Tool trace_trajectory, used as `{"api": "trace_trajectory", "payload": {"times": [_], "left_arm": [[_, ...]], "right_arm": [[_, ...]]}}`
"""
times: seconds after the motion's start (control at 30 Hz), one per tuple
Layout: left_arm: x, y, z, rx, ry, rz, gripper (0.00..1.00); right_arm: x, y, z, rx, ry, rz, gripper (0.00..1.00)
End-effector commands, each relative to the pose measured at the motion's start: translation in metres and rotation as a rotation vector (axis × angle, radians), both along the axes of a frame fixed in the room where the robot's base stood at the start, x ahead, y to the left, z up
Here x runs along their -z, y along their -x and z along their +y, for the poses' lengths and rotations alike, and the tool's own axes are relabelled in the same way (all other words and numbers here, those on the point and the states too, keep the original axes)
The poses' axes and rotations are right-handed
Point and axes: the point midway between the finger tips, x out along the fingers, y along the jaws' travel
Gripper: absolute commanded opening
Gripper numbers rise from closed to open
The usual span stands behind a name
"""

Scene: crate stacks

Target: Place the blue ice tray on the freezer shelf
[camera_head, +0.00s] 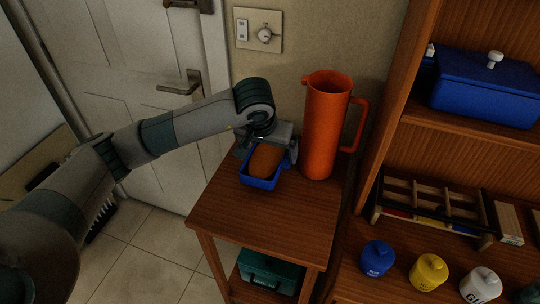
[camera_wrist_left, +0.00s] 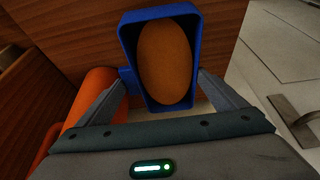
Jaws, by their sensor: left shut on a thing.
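A small blue tray (camera_head: 262,183) with a brown, loaf-like oval thing (camera_head: 265,160) in it is at the back of a small wooden table (camera_head: 270,215). In the left wrist view, the blue tray (camera_wrist_left: 124,40) is upright between my fingers, with the brown oval (camera_wrist_left: 165,60) filling most of it. My left gripper (camera_head: 272,146) is shut on the blue tray; its fingers (camera_wrist_left: 163,88) are at the tray's two sides. I cannot tell whether the tray touches the tabletop. My right gripper is not in view. No freezer shelf can be made out.
A tall orange pitcher (camera_head: 324,125) stands close right of the tray. A teal box (camera_head: 268,270) is on the table's lower shelf. To the right, a wooden shelf unit holds a blue lidded box (camera_head: 485,90), a wooden rack (camera_head: 430,208) and several lidded jars (camera_head: 430,272). The front tabletop is clear.

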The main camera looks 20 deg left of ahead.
Motion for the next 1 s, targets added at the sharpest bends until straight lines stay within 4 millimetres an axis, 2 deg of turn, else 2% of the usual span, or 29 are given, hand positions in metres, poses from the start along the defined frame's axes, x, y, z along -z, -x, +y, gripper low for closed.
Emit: {"api": "trace_trajectory", "payload": {"times": [0.1, 0.23, 0.87, 0.9, 0.93, 1.0], "left_arm": [[0.014, 0.001, 0.0, -0.002, 0.001, 0.005, 0.67], [0.022, 0.0, 0.0, -0.001, 0.0, 0.001, 0.67], [0.026, 0.0, 0.0, 0.0, 0.0, 0.0, 0.67], [0.026, 0.0, 0.0, 0.0, 0.0, 0.0, 0.96], [0.025, 0.0, 0.0, 0.0, 0.0, 0.0, 1.0], [0.026, 0.0, 0.0, 0.0, 0.0, 0.0, 1.0]], "right_arm": [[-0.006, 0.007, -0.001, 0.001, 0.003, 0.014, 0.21], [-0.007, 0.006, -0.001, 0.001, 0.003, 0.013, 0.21], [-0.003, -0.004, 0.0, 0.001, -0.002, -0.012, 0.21], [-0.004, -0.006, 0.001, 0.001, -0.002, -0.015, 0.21], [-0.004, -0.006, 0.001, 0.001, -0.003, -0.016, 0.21], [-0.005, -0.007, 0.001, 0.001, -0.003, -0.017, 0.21]]}}
